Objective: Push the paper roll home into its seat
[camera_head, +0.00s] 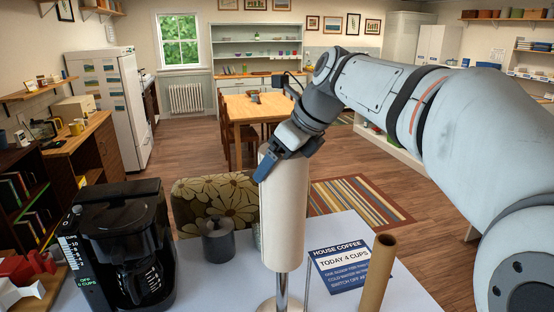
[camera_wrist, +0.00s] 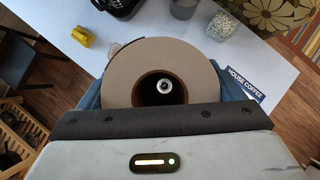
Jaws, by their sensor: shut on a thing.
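The paper roll (camera_head: 284,215) is a tall pale cylinder, close to upright, above the white table. My gripper (camera_head: 280,160) is shut on its upper end, with fingers on either side in the wrist view. The wrist view looks down on the roll's top (camera_wrist: 125,70) and its brown core. The bright tip of the holder's rod (camera_wrist: 164,86) shows inside the core, so the roll is around the rod. In the head view a bare length of metal rod (camera_head: 282,287) shows below the roll, above the base (camera_head: 268,306). The roll's bottom is apart from the base.
A brown cardboard tube (camera_head: 376,275) stands at right of the holder, by a blue coffee sign (camera_head: 342,268). A black coffee maker (camera_head: 125,245) and a grey canister (camera_head: 218,243) are at left. A yellow object (camera_wrist: 82,36) shows in the wrist view.

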